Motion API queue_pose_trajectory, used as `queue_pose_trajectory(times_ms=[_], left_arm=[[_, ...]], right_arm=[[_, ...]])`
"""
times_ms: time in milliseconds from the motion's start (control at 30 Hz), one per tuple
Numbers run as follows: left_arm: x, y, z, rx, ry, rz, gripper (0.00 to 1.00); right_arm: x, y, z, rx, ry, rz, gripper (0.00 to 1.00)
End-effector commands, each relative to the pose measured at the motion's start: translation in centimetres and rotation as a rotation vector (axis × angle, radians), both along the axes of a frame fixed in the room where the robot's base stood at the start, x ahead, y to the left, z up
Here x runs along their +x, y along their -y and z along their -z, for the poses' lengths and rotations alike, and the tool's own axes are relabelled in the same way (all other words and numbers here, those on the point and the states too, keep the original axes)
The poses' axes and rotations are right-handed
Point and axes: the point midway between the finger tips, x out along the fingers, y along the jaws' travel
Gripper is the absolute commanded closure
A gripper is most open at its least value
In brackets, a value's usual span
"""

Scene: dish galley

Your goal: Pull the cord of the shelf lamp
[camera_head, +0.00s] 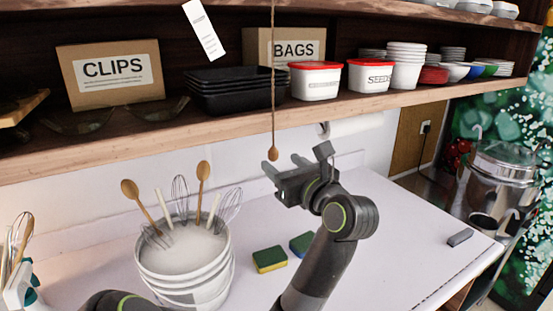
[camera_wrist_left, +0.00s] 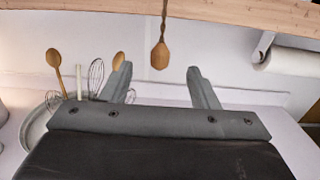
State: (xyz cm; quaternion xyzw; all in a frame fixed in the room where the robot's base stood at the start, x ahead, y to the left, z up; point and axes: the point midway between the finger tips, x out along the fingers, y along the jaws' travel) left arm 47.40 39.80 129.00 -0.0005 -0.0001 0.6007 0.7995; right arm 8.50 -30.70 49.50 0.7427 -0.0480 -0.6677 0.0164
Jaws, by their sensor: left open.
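The lamp cord (camera_head: 273,80) hangs straight down in front of the shelf and ends in a small wooden knob (camera_head: 273,153) below the shelf edge. The lamp itself is not in view. My left gripper (camera_head: 284,164) is open and empty, close to the knob. My right gripper is not in view.
The wooden shelf (camera_head: 180,137) runs above, with boxes, black trays and tubs. Below, a white bucket (camera_head: 185,270) of whisks and spoons stands left of my arm, with a sponge (camera_head: 269,260) nearby. A paper roll (camera_wrist_left: 292,62) hangs at right. The right counter is mostly clear.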

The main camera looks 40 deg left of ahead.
Motion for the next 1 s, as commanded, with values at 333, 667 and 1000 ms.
queue_pose_trajectory(times_ms=[333,667,1000], left_arm=[[-0.9,3.5,0.3,-0.002,0.001,0.003,0.45],[-1.4,4.9,0.0,0.001,-0.001,-0.001,0.45],[-1.4,4.8,0.0,0.001,-0.001,-0.001,0.45]], right_arm=[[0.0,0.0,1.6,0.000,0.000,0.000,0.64],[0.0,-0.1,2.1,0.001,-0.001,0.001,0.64],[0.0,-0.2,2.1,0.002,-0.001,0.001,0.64]])
